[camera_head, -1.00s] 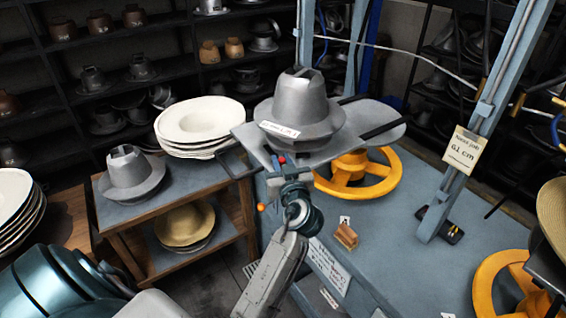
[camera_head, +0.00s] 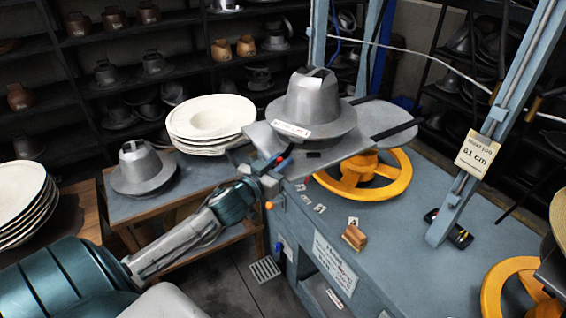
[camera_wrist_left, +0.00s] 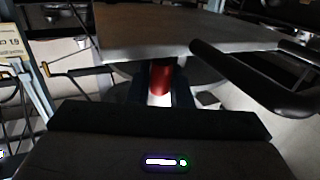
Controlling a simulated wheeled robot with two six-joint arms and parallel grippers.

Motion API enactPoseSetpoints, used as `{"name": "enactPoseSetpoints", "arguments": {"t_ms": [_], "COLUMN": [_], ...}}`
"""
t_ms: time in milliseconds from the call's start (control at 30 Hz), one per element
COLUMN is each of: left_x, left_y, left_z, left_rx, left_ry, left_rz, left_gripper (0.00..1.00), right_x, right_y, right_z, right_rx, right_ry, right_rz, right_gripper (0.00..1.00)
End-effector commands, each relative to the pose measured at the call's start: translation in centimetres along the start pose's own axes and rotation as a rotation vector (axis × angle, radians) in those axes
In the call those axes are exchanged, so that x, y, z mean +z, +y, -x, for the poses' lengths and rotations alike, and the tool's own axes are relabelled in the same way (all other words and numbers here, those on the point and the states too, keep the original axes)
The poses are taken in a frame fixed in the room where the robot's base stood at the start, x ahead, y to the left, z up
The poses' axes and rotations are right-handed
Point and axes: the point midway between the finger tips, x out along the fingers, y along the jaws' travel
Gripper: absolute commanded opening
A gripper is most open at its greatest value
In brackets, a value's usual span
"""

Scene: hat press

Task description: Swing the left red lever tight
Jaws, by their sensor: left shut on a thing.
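The red lever (camera_wrist_left: 160,80) shows as a short red cylinder between my left fingers in the left wrist view. In the head view my left gripper (camera_head: 272,178) comes in from the lower left and is shut on the lever at the near left edge of the grey press plate (camera_head: 368,150). My gripper hides most of the lever there. A grey metal hat mould (camera_head: 313,100) with a white label stands on the plate. The plate's underside (camera_wrist_left: 165,40) and a dark looped handle (camera_wrist_left: 255,85) show in the left wrist view. My right gripper is out of view.
A yellow handwheel (camera_head: 395,185) sits below the plate, another (camera_head: 495,290) at lower right. A side table (camera_head: 185,198) holds a second hat mould (camera_head: 140,168) and a stack of pale hat blanks (camera_head: 210,120). A wooden block (camera_head: 354,237) lies on the bench (camera_head: 400,270).

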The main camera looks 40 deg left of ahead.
Motion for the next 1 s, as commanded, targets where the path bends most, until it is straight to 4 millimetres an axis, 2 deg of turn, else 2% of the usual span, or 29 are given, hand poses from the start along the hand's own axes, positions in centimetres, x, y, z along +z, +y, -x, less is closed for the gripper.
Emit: {"name": "enactPoseSetpoints", "arguments": {"t_ms": [400, 900, 933, 1000], "left_x": [-0.05, -0.04, -0.04, -0.04], "left_y": [-0.69, -0.73, -0.73, -0.73], "left_z": [0.08, 0.08, 0.08, 0.08], "left_rx": [0.163, 0.181, 0.181, 0.181], "left_ry": [0.001, 0.002, 0.002, 0.002], "left_rz": [-0.002, -0.001, -0.001, -0.001], "left_gripper": [0.0, 0.0, 0.2, 0.34], "right_x": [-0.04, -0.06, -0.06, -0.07], "right_y": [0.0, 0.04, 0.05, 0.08], "right_z": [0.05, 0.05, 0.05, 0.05], "right_rx": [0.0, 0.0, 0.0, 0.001], "right_ry": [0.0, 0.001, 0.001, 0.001], "right_rz": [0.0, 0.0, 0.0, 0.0], "right_gripper": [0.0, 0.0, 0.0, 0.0]}}
